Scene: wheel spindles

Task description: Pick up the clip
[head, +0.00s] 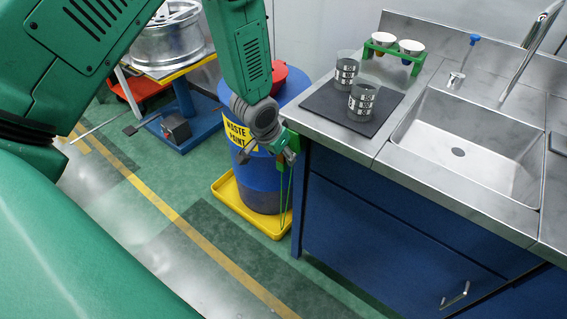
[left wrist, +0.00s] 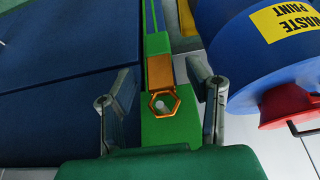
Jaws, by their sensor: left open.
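A green and orange piece, which looks like the clip (left wrist: 160,72), is by the near left corner of the sink counter. Thin green strands hang below it in the head view (head: 286,188). In the left wrist view it shows an orange hexagonal ring around a pale pin. My left gripper (head: 284,154) is at this corner and hides much of the piece in the head view. In the left wrist view my left gripper (left wrist: 161,98) is open, with one finger on each side of the green and orange piece. I cannot tell whether the fingers touch it. My right gripper is not in view.
The blue waste paint drum (head: 262,180) stands in a yellow tray (head: 225,190) close beside the gripper. The steel counter (head: 300,112) and blue cabinet (head: 370,215) are to the right. Two dark cups (head: 363,101) stand on a black mat (head: 325,105). Open floor lies in front.

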